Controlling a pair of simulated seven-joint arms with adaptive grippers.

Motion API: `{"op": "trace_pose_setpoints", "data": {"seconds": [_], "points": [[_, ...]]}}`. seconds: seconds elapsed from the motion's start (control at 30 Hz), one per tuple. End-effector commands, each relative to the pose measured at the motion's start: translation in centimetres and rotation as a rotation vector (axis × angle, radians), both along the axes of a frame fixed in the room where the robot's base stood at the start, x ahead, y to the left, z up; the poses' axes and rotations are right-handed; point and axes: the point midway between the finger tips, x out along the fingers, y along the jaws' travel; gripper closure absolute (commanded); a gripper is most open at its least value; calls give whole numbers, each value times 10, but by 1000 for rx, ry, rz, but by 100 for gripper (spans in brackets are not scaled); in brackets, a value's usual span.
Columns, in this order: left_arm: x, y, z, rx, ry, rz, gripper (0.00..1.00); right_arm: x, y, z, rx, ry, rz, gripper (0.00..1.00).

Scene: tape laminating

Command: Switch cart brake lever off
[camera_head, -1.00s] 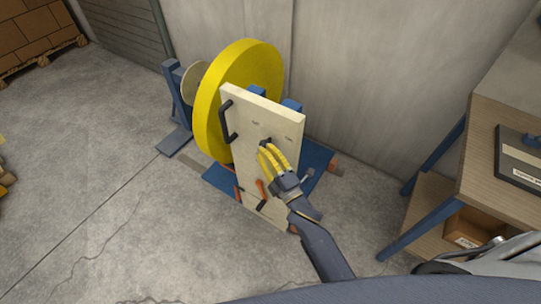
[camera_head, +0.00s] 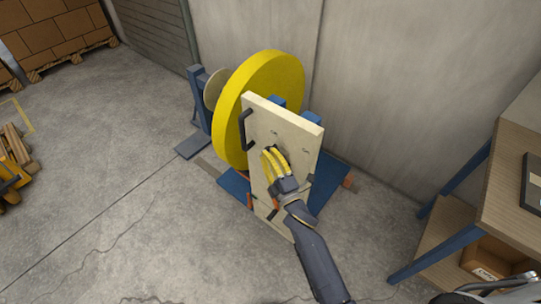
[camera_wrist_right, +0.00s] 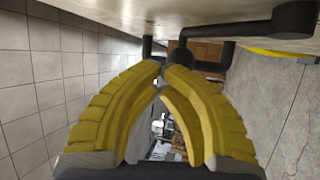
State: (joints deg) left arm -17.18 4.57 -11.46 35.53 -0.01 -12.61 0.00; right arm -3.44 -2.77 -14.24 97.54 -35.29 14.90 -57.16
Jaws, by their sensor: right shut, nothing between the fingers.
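The cart is a pale upright board (camera_head: 300,141) on a blue base (camera_head: 335,178), with a big yellow roll (camera_head: 231,108) behind it. A black handle (camera_head: 243,126) is on the board's left side. My right gripper (camera_head: 269,153) is in front of the board's middle, with its yellow fingers shut and empty. A dark fitting shows just by the fingertips. In the right wrist view, the fingertips meet beside a black knob on a bar (camera_wrist_right: 181,58); I cannot tell whether they touch it. Which black part is the brake lever is unclear. My left gripper is out of view.
A wooden workbench (camera_head: 508,190) with blue legs stands at the right, with a box (camera_head: 486,262) on its lower shelf. A concrete wall is close behind the cart. Stacked cartons (camera_head: 55,38) are far left. The floor at the left is mostly clear.

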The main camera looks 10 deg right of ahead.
Motion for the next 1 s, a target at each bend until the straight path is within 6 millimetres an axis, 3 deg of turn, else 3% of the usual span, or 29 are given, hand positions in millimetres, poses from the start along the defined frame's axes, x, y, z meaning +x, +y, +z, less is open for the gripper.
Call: {"op": "trace_pose_setpoints", "data": {"seconds": [0.63,1.0], "points": [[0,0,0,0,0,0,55,-2,1,1,-1,0,2,100],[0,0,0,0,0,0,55,-42,-3,36,-2,-2,13,100]]}}
